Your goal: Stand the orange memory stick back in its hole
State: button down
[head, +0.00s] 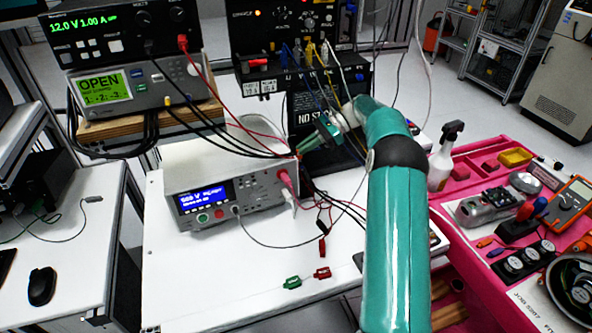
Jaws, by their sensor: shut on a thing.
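My teal arm rises from the bottom of the head view, and my gripper (308,143) is at its far end, pointing left and down. It is above the right rear corner of the white meter, in front of a black panel. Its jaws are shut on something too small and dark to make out. I cannot pick out the orange memory stick for certain. A small orange piece (485,243) lies on the pink bench at right. A black block (516,230) there has red and blue pieces standing in it. I cannot make out an empty hole.
The white meter (225,190) stands on the white table (200,285), with loose leads around it. A white bottle (444,158) and an orange multimeter (570,208) are on the pink bench (470,268).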

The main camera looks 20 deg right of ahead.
jog(key=shift+w+d+f, duration=0.15)
jog(key=shift+w+f, duration=0.15)
jog(key=shift+w, duration=0.6)
jog(key=shift+w+d+f, duration=0.1)
jog(key=shift+w+f, duration=0.15)
jog(key=shift+w, duration=0.65)
jog(key=shift+w+d+f, duration=0.1)
jog(key=shift+w+f, duration=0.25)
jog(key=shift+f, duration=0.5)
jog(key=shift+w+d+f, duration=0.1)
jog(key=shift+w+f, duration=0.2)
jog(key=shift+f, duration=0.5)
jog(key=shift+f, duration=1.1)
jog(key=c, duration=1.5)
grip_release()
jog(key=shift+o, duration=0.2)
jog(key=shift+r, duration=0.1)
